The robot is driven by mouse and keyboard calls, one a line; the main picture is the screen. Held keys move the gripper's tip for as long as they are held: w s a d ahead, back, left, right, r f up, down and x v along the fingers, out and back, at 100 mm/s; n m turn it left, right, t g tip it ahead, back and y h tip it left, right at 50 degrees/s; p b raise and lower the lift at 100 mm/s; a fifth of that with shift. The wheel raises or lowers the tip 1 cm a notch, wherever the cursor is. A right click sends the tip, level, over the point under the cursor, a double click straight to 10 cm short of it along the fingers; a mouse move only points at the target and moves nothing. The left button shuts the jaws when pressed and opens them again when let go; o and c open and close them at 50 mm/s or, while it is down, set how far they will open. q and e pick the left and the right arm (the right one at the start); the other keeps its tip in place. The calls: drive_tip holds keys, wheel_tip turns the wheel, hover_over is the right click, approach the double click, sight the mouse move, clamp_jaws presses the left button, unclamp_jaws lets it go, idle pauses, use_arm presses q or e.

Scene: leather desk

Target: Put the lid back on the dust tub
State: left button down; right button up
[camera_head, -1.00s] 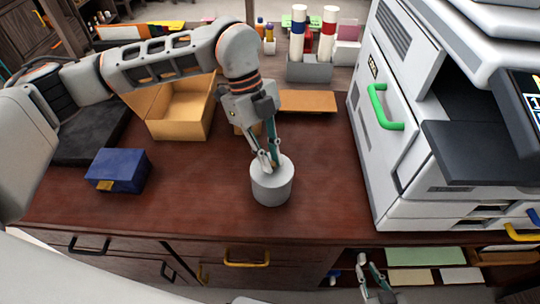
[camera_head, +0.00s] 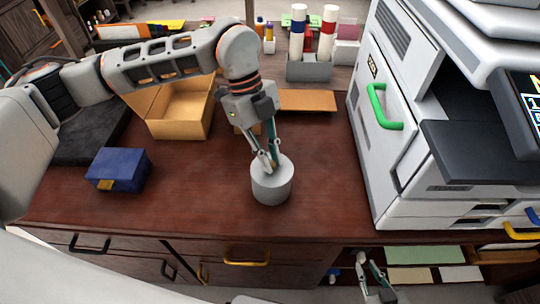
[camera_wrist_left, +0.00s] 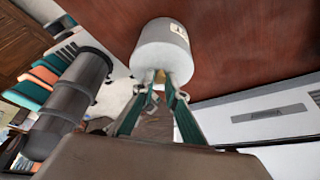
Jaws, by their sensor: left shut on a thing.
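The dust tub (camera_head: 271,187) is a pale grey cylinder standing upright on the desk, in the middle of the head view. It also shows in the left wrist view (camera_wrist_left: 162,46), with a small label on its side. My left gripper (camera_head: 273,165) is above the tub's top, shut on the small brownish knob of the lid (camera_wrist_left: 159,75). The lid appears to lie on the tub; its seam is too small to make out. My right gripper (camera_head: 366,262) is low at the bottom of the head view, in front of the desk, with its fingers apart and empty.
A blue box (camera_head: 118,170) sits to the left on the desk (camera_head: 200,210). An open tan box (camera_head: 182,112) and a flat brown board (camera_head: 306,101) lie behind. A large grey machine (camera_head: 385,150) with a green handle stands at the right. The desk around the tub is clear.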

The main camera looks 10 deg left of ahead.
idle(0.7)
use_arm(q)
drive_tip(key=c, duration=2)
unclamp_jaws()
drive_tip(key=shift+o, duration=0.2)
drive_tip(key=o, duration=0.5)
